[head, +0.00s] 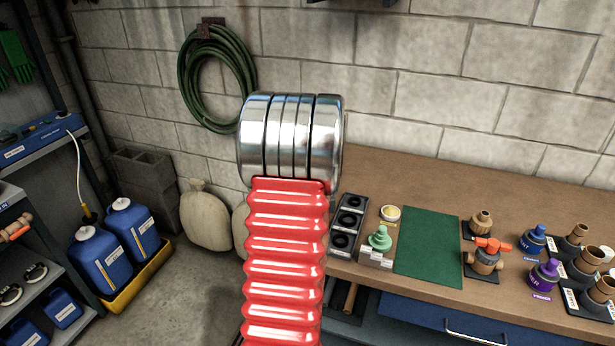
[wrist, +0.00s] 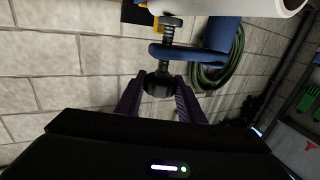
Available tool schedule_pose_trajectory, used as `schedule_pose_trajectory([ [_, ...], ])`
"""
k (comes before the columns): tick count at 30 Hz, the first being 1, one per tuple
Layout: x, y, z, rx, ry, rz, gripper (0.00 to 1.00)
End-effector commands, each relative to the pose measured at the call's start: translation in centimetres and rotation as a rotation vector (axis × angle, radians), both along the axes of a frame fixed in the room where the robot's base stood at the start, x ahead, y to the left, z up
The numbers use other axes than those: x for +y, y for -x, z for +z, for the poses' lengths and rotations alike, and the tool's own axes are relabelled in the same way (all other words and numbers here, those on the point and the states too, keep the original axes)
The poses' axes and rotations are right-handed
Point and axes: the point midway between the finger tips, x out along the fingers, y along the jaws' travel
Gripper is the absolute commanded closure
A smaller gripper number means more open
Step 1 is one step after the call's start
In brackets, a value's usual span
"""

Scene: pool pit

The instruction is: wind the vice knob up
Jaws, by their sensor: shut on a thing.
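The black vice knob (wrist: 158,98) is in the middle of the wrist view, at the end of a dark threaded screw (wrist: 169,33). The screw passes through the blue vice frame (wrist: 185,53). A white pipe (wrist: 230,6) lies across the top of that view, beyond the screw. My gripper (wrist: 160,84) has its two purple fingers on either side of the knob, shut on it. In the head view my own arm fills the centre, and neither the vice nor my gripper can be made out there.
The workbench (head: 400,175) runs along the wall, with a green mat (head: 428,246), a red-handled valve (head: 487,255) and several bottles and fittings at right. A green hose (head: 184,85) hangs on the wall. Blue jugs (head: 100,262) stand at left beside free floor.

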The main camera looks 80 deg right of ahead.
Motion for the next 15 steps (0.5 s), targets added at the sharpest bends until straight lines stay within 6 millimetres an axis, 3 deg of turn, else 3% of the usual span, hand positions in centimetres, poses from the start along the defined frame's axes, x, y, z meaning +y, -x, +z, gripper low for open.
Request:
schedule_pose_trajectory([
  [15,-0.04,0.17,-0.32,0.002,-0.006,0.269,0.87],
])
